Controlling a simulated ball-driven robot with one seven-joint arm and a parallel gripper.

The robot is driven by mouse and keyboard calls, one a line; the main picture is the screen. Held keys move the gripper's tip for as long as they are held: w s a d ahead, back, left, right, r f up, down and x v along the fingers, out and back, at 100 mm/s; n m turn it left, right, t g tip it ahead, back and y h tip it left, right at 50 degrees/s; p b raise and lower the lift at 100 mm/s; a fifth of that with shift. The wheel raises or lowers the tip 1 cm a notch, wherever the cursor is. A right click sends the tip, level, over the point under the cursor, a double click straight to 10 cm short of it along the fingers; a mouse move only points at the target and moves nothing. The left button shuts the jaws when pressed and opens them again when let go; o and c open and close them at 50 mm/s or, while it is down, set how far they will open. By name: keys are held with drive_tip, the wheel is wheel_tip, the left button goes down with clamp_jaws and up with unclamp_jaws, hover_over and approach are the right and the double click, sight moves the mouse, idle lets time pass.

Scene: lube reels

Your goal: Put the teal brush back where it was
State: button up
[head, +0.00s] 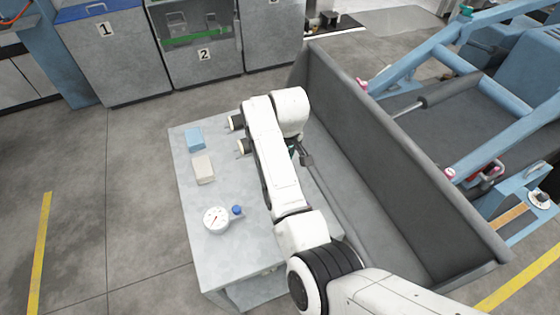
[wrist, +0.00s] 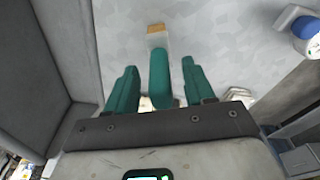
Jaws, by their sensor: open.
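The teal brush (wrist: 160,78), with its tan and pale bristle end (wrist: 156,35) pointing away from me, lies over the light grey table top in the wrist view. My gripper (wrist: 159,63) is open, with one teal finger on each side of the brush handle and a visible gap on both sides. The near end of the handle is hidden behind the gripper body. In the head view my arm covers most of this area. Only a bit of teal shows beside the dark gripper part, and I cannot tell whether it is brush or finger.
On the grey table (head: 240,262) stand a blue block (head: 195,139), a beige block (head: 203,169) and a white gauge (head: 216,219) with a blue knob (head: 237,210). A long dark grey trough (head: 400,165) runs along the table's right side. Numbered bins (head: 110,50) stand behind.

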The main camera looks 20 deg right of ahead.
wheel_tip(320, 180, up, 11)
drive_tip(key=s, duration=0.1)
drive_tip(key=shift+s+d, duration=0.15)
drive_tip(key=shift+d, duration=0.1)
drive_tip(key=s+d+f+m, duration=0.1)
drive_tip(key=s+d+f, duration=0.2)
drive_tip(key=s+f, duration=0.1)
drive_tip(key=s+d+f+m+h, duration=0.1)
drive_tip(key=s+d+f, duration=0.2)
drive_tip(key=s, duration=0.3)
drive_tip(key=s+d+f, duration=0.3)
drive_tip(key=s+f, duration=0.2)
drive_tip(key=shift+s+m+h, duration=0.15)
drive_tip(key=shift+m+h, duration=0.25)
drive_tip(key=s+a+f+m, duration=0.1)
drive_tip(key=s+f, duration=0.1)
drive_tip(key=s, duration=0.8)
drive_tip(key=s+f+m+y, duration=0.1)
drive_tip(key=s+f, duration=0.1)
drive_tip(key=s, duration=0.9)
drive_tip(key=shift+s+a, duration=0.25)
drive_tip(key=shift+a, duration=0.15)
drive_tip(key=shift+c, duration=0.5)
